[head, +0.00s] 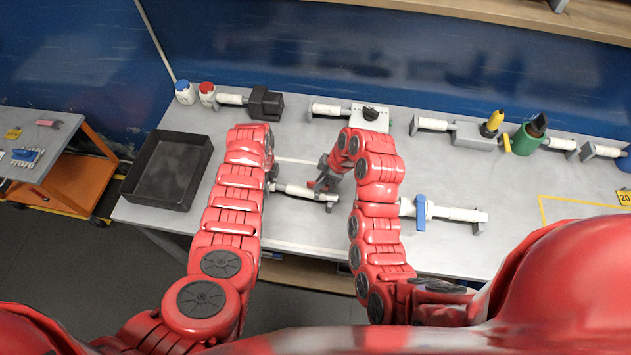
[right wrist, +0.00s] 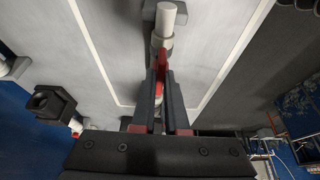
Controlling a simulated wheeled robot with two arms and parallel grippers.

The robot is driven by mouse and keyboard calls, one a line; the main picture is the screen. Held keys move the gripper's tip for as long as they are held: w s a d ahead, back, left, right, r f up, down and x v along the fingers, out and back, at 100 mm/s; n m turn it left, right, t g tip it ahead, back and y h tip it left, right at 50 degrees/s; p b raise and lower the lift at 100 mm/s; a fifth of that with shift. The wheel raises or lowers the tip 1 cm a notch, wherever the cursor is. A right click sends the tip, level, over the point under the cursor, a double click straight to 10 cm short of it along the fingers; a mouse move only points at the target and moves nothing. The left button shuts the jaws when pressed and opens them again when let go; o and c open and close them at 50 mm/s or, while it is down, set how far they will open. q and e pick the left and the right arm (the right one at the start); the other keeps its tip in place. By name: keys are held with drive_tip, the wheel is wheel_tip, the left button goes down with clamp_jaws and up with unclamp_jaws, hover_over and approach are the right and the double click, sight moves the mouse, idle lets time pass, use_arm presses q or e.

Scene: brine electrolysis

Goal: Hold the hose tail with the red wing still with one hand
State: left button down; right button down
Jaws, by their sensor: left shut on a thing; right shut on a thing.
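The white hose tail with the red wing (head: 298,190) lies across the middle of the grey bench, between my two arms. My left gripper (head: 272,178) is at its left end, shut on the hose tail; its fingers are mostly hidden by my arm. My right gripper (head: 323,184) is at its right part, shut on the red wing. In the right wrist view the red wing (right wrist: 161,58) shows between the dark fingers of my right gripper (right wrist: 161,78), with the white tube (right wrist: 165,22) beyond.
A blue-winged white fitting (head: 450,213) lies right of my right arm. A black tray (head: 168,170) is at the left. A yellow outline (head: 541,208) marks the right side.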

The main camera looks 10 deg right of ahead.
drive_tip(key=c, duration=0.9)
unclamp_jaws()
drive_tip(key=shift+o, duration=0.2)
use_arm(q)
drive_tip(key=shift+c, duration=1.9)
unclamp_jaws()
drive_tip(key=shift+r, duration=0.1)
drive_tip(key=shift+w+r, duration=0.1)
drive_tip(key=shift+r, duration=0.45)
wheel_tip(320, 180, up, 11)
drive_tip(key=shift+f, duration=0.15)
